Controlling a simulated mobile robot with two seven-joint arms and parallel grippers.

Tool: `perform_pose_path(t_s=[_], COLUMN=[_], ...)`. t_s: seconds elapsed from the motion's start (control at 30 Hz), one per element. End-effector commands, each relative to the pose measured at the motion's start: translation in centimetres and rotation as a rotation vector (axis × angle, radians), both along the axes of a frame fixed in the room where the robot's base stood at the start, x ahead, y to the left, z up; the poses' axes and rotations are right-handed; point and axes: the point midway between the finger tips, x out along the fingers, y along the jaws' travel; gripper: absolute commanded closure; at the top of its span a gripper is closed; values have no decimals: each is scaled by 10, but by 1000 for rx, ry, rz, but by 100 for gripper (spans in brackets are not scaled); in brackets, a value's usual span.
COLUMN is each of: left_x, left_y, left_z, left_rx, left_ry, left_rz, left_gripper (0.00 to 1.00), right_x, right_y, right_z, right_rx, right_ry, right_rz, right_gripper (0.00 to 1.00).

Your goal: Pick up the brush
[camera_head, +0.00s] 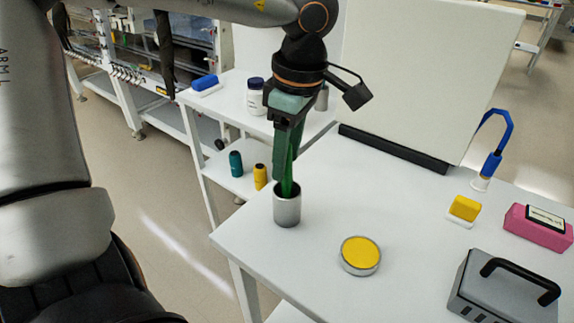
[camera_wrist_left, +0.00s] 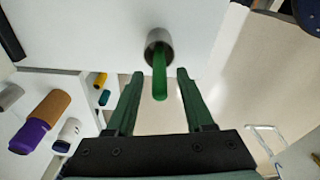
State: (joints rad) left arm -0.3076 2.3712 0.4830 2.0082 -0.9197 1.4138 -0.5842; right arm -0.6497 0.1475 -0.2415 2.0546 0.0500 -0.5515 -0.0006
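A green handle (camera_head: 289,187), which I take to be the brush, stands in a grey metal cup (camera_head: 287,210) near the left edge of the white table. Its lower end is hidden in the cup. My left gripper (camera_head: 286,165) points down over the cup. In the left wrist view, the green handle (camera_wrist_left: 160,82) rises from the cup (camera_wrist_left: 158,38) between the two open fingers of my left gripper (camera_wrist_left: 160,73). A gap shows on each side, and neither finger touches it. My right gripper is not in view.
A yellow-topped round tin (camera_head: 360,254) stands right of the cup. Further right are a blue bent-handled tool (camera_head: 491,163), a yellow block (camera_head: 465,208), a pink box (camera_head: 538,228) and a grey case (camera_head: 500,290). A white panel (camera_head: 430,75) stands behind. The table's front middle is clear.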

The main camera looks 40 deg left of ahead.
Motion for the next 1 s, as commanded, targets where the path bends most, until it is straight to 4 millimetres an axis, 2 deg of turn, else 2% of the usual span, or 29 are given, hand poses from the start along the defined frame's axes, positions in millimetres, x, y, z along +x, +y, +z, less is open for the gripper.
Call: perform_pose_path(t_s=[0.07,0.43,1.0], left_x=[0,0,0], left_y=[0,0,0], left_z=[0,1,2], left_rx=[0,1,1], left_ry=[0,-1,-1], left_rz=[0,0,0], left_gripper=[58,100,100], right_x=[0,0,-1], right_y=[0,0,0], right_z=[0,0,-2], right_rx=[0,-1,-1], right_ry=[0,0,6], right_rz=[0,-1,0], right_gripper=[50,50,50])
